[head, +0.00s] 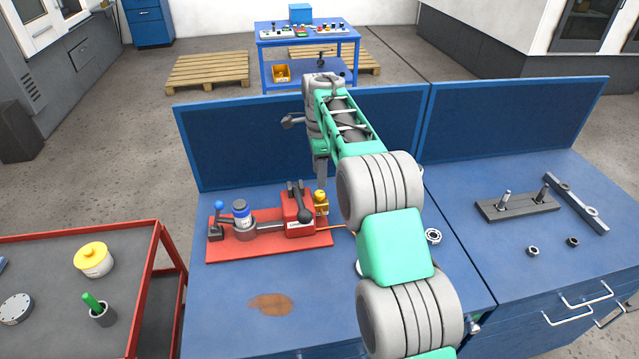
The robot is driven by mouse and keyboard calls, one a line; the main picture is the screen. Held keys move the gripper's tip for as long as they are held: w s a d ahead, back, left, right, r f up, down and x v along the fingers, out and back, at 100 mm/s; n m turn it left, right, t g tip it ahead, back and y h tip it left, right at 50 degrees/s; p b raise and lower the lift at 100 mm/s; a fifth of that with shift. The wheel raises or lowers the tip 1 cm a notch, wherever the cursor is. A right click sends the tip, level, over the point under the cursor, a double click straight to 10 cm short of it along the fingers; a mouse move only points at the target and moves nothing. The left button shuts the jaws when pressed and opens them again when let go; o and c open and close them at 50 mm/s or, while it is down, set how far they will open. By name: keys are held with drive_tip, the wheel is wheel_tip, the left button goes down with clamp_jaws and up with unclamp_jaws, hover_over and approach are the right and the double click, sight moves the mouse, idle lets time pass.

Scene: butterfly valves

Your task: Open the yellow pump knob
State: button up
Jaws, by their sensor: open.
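The pump is a red assembly (272,248) on the blue workbench, left of my arm. It has a red block with dark levers, a blue-and-white cylinder and a blue-tipped part. The yellow knob (321,197) sits at the right end of the red block, next to the dark lever. My gripper (321,182) points down just above the yellow knob and is open. Only part of the jaws shows, and I cannot tell whether they touch the knob or stand around it. My arm covers the area right of the knob.
A blue back panel (220,150) stands behind the pump. A red-framed cart (60,300) with a yellow-lidded jar (93,258) stands at left. Metal parts (515,207) and rings lie on the right bench. The bench front around a brown stain (270,304) is clear.

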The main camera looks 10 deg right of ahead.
sight(319, 193)
wheel_tip(319, 193, down, 7)
drive_tip(key=shift+r+p, duration=0.15)
drive_tip(key=shift+p, duration=0.6)
clamp_jaws()
